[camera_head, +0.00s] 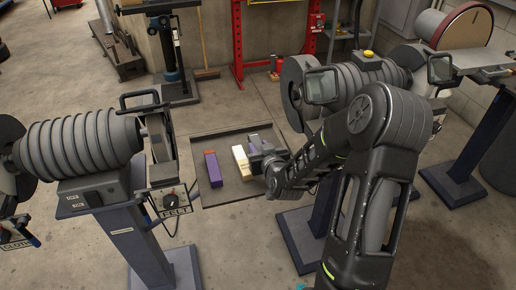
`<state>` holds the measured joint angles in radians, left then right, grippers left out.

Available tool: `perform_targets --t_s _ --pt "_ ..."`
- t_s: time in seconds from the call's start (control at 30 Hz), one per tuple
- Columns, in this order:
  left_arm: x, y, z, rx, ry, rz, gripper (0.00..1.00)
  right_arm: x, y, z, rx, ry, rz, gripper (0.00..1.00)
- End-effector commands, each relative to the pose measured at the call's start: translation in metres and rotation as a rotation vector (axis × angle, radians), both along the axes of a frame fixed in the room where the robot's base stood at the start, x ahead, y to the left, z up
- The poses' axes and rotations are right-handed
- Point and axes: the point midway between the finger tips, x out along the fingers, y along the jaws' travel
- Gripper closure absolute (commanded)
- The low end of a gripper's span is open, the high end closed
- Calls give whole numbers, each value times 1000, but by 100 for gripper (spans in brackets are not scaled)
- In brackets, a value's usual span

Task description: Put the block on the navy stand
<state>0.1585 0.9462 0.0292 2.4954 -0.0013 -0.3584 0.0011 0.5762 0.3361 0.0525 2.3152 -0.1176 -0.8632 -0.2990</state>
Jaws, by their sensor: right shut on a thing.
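My right gripper (259,151) reaches in from the right over a dark, shallow tray (228,190). It is shut on a block that its own fingers and wrist mostly hide. A small grey-green piece (253,138) shows at the fingertips; I cannot tell whether it is the held block. A long purple-blue piece (214,172) with an orange-red far end lies in the left part of the tray; it is the nearest to navy there. A cream piece (241,163) lies right of it, close beside the gripper. My left gripper is not in view.
A large grey machine on a dark blue pedestal (144,240) stands left of the tray. Another machine (347,85) stands behind my right arm. A black stand (179,85) is beyond the tray. The tray's front part is bare.

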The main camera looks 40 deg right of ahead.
Motion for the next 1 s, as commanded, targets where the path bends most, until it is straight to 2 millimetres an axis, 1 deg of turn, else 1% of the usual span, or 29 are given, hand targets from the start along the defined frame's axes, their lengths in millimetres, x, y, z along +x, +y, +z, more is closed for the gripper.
perform_targets --t_s 0.53,0.63,0.77,0.87,1.0 --pt "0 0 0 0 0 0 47 0 0 1 -1 -3 0 100" --pt "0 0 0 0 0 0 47 1 0 5 -3 -3 -1 100" --pt "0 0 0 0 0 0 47 1 -1 19 -4 -6 0 100" --pt "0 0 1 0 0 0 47 1 -1 37 -5 -8 0 100" --pt "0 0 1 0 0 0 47 1 0 65 -4 -8 -1 100"
